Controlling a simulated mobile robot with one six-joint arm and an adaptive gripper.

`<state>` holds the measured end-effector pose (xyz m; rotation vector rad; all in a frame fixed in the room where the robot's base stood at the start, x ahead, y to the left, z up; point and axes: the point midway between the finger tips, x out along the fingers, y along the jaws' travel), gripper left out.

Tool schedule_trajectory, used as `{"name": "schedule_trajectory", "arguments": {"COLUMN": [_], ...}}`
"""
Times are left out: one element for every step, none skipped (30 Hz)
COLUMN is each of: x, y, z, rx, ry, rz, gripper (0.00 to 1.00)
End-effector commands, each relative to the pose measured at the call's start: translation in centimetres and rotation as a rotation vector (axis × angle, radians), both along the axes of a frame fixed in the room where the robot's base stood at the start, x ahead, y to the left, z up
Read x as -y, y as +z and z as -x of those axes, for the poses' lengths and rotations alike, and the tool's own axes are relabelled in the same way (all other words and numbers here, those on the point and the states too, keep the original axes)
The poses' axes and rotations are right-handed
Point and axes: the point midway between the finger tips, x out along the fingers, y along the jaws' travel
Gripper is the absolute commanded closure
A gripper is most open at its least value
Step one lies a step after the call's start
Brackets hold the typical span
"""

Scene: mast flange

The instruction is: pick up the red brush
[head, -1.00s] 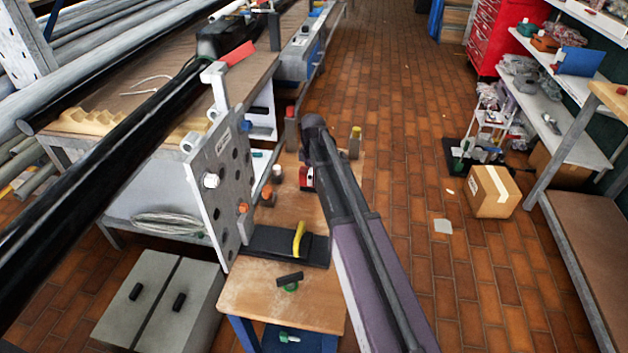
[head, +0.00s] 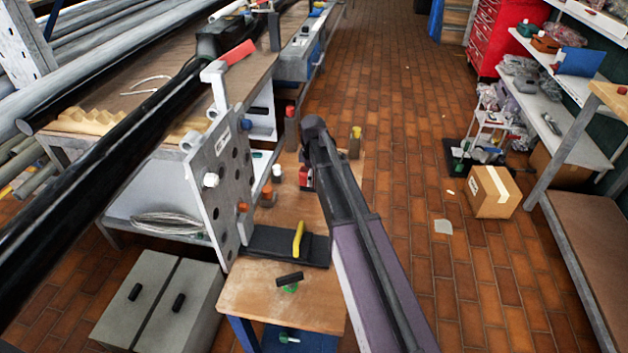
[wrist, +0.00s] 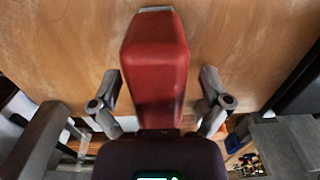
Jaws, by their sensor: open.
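The red brush (wrist: 155,60) fills the middle of the wrist view, a red block with a grey far edge, over the brown wooden bench top. My gripper (wrist: 160,82) is open, with one finger on each side of the brush; a small gap shows on both sides, and I cannot tell whether either finger touches it. In the head view a small red and white part (head: 305,178), which looks like the brush, shows at the left of my arm on the wooden bench (head: 330,215). My arm hides most of the gripper there.
A grey flange plate (head: 218,185) with holes stands left of the bench top. A black pad (head: 265,243) with a yellow handle (head: 298,238) lies near the bench front. A post with a red top (head: 290,112) and a yellow-topped block (head: 355,132) stand farther back.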

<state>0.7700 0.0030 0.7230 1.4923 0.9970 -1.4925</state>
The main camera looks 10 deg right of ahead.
Motion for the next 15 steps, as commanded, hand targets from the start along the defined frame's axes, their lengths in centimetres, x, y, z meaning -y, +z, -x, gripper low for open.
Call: {"name": "schedule_trajectory", "arguments": {"x": [0.0,0.0,0.0,0.0,0.0,0.0,0.0,0.0,0.0,0.0,0.0,0.0,0.0,0.0,0.0], "y": [0.01,0.01,0.01,0.01,0.01,0.01,0.01,0.01,0.01,0.01,0.01,0.01,0.01,0.01,0.01], "z": [0.0,0.0,0.0,0.0,0.0,0.0,0.0,0.0,0.0,0.0,0.0,0.0,0.0,0.0,0.0], "rx": [0.0,0.0,0.0,0.0,0.0,0.0,0.0,0.0,0.0,0.0,0.0,0.0,0.0,0.0,0.0], "ry": [0.0,0.0,0.0,0.0,0.0,0.0,0.0,0.0,0.0,0.0,0.0,0.0,0.0,0.0,0.0], "rz": [0.0,0.0,0.0,0.0,0.0,0.0,0.0,0.0,0.0,0.0,0.0,0.0,0.0,0.0,0.0], "gripper": [0.03,0.03,0.03,0.03,0.03,0.15,0.24,0.33,0.44,0.53,0.62,0.74,0.83,0.92,0.97]}}
